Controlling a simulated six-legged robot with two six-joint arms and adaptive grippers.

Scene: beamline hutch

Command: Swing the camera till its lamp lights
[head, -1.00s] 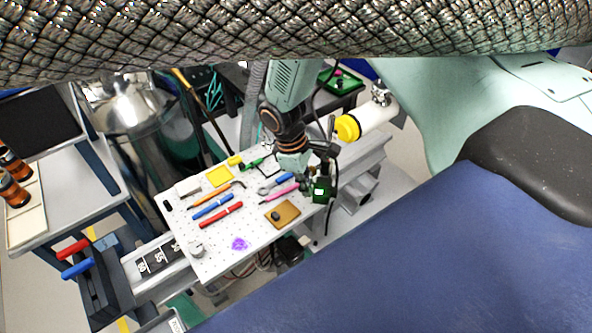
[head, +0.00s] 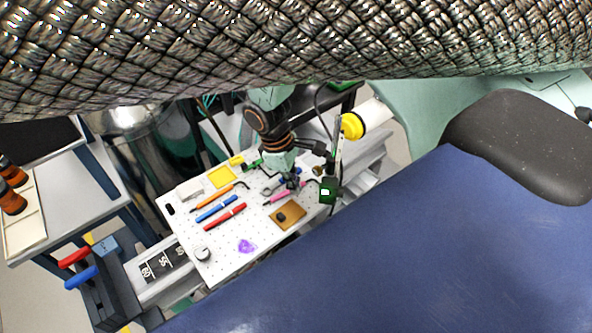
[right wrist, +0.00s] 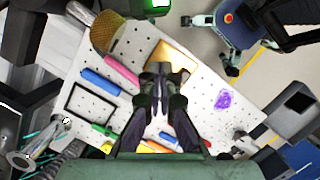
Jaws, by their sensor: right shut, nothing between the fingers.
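A small dark green box (head: 329,191) that I take for the camera stands by the board's right edge, at the foot of an upright post. A bright white patch shows on its face; I cannot tell whether this is a lit lamp. A green block with a pale face also shows at the top of the right wrist view (right wrist: 157,6), cut off by the edge. My right gripper (head: 294,183) is shut and empty over the board, left of the green box and apart from it. Its fingertips also show together in the right wrist view (right wrist: 157,68). My left gripper is out of view.
The white perforated board (head: 222,262) carries several markers, a tan pad (head: 297,210), a yellow square (head: 221,177) and a purple piece (head: 246,246). A yellow-capped cylinder (head: 352,126) lies behind the green box. Red and blue handles stand at lower left.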

